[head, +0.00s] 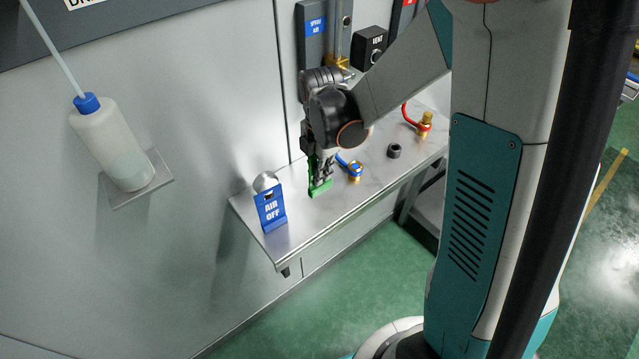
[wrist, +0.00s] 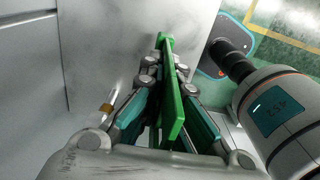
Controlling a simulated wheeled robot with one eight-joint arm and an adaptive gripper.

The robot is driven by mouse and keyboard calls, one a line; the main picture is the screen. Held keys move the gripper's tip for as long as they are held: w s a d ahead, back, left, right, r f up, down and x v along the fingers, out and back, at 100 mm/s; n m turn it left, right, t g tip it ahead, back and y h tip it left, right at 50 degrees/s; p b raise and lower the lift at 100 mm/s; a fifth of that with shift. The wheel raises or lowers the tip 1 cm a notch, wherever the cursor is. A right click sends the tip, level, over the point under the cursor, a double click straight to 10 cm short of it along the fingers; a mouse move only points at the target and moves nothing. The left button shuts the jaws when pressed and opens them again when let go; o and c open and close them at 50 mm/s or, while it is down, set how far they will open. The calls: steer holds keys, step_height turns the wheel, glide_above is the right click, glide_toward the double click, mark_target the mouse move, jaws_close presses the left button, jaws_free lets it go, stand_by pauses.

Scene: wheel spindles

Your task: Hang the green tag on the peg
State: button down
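The green tag (head: 320,189) is held in my gripper (head: 318,170), above or close to the steel shelf; I cannot tell whether it touches the shelf. In the wrist view the green tag (wrist: 173,100) stands as a long thin strip between the two fingers of my gripper (wrist: 165,68), which are closed on it from both sides. A blue "AIR OFF" tag (head: 271,208) stands tilted at the shelf's left end, with a round silver piece (head: 265,181) behind it. I cannot clearly make out the peg.
A white bottle (head: 112,143) stands on a small bracket at left. Open green floor (head: 340,300) lies in front.

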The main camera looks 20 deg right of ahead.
mark_target(321, 186)
steer(key=shift+f+b, duration=0.4)
steer(key=shift+f, duration=2.05)
steer(key=shift+f+b, duration=0.25)
steer(key=shift+b, duration=0.05)
steer(key=c, duration=1.8)
jaws_free()
steer(key=shift+r+p, duration=0.2)
steer(key=shift+p, duration=0.35)
